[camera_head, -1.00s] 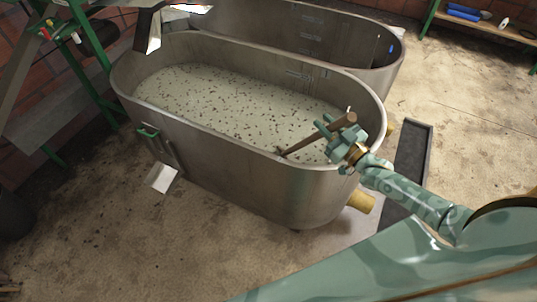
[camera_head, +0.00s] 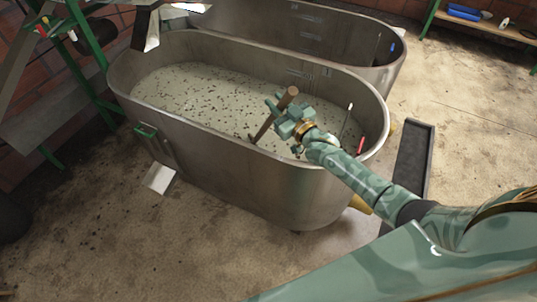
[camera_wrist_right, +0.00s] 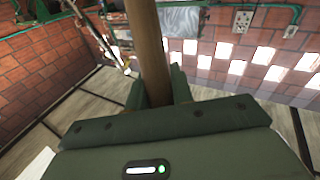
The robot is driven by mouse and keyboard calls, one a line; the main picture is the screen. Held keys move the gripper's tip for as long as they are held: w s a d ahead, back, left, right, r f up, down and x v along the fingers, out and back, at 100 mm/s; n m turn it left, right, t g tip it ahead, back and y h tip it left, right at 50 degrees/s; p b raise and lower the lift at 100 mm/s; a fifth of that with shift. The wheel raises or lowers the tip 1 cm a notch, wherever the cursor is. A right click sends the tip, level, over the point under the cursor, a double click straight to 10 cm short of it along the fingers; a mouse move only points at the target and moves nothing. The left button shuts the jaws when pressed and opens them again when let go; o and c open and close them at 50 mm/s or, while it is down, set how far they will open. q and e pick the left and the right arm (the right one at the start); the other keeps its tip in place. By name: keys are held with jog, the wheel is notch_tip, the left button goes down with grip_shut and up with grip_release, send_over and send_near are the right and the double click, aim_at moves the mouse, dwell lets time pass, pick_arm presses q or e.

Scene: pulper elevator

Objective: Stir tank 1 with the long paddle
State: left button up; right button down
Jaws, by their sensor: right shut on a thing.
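The near oval metal tank (camera_head: 230,165) holds pale liquid with many dark flecks. My right gripper (camera_head: 286,118) is over the tank's right part, shut on the brown wooden shaft of the paddle (camera_head: 263,128). The shaft leans, its top to the right and its lower end down by the near wall. In the right wrist view the shaft (camera_wrist_right: 148,50) stands between the fingers. My left gripper is not in view.
A second metal tank (camera_head: 330,30) stands behind. A thin rod and a red item (camera_head: 360,146) show at the right end of the near tank. A dark trough (camera_head: 412,155) lies on the floor to the right. A green-framed stand (camera_head: 85,50) is at left.

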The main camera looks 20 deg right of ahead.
jog(key=shift+r, duration=0.1)
jog(key=s+d+p, duration=0.5)
jog(key=s+d, duration=0.9)
jog(key=s, duration=0.2)
jog(key=shift+s+d+p, duration=0.15)
jog(key=shift+s+p, duration=0.15)
jog(key=shift+s, duration=0.1)
jog(key=shift+w, duration=0.1)
